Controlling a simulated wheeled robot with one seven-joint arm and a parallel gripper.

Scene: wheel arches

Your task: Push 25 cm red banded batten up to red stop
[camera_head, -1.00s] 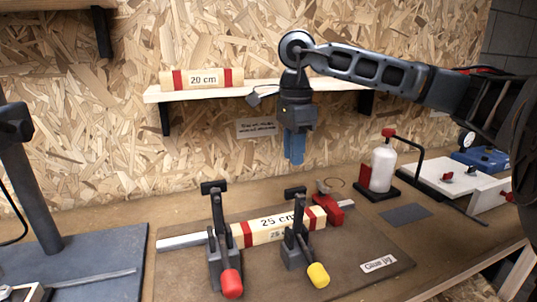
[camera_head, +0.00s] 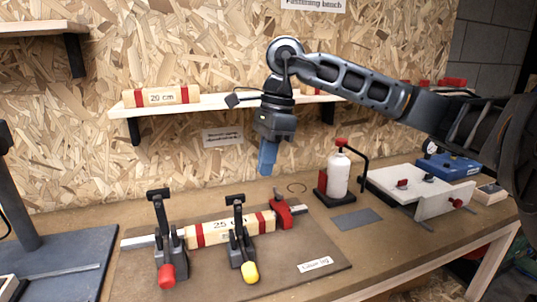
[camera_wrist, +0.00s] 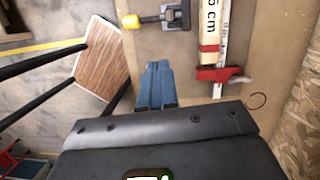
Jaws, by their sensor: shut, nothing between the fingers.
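The 25 cm red banded batten (camera_head: 224,229), pale wood with red bands, lies along a metal rail on the jig board, behind two toggle clamps. The clamps partly cover its label. The red stop (camera_head: 284,212) sits on the rail at the batten's right end. In the wrist view, the batten's end (camera_wrist: 209,57) is very close to the red stop (camera_wrist: 219,74); I cannot tell whether they touch. My gripper (camera_head: 267,172) is shut and empty, with blue fingers pointing down, raised above the bench near the stop. Its fingers (camera_wrist: 155,70) also show in the wrist view, apart from the batten.
A red-handled clamp (camera_head: 167,274) and a yellow-handled clamp (camera_head: 249,271) stand upright in front of the batten. A 20 cm batten (camera_head: 161,97) lies on the wall shelf (camera_head: 217,104). A white bottle (camera_head: 339,174) stands right of the jig.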

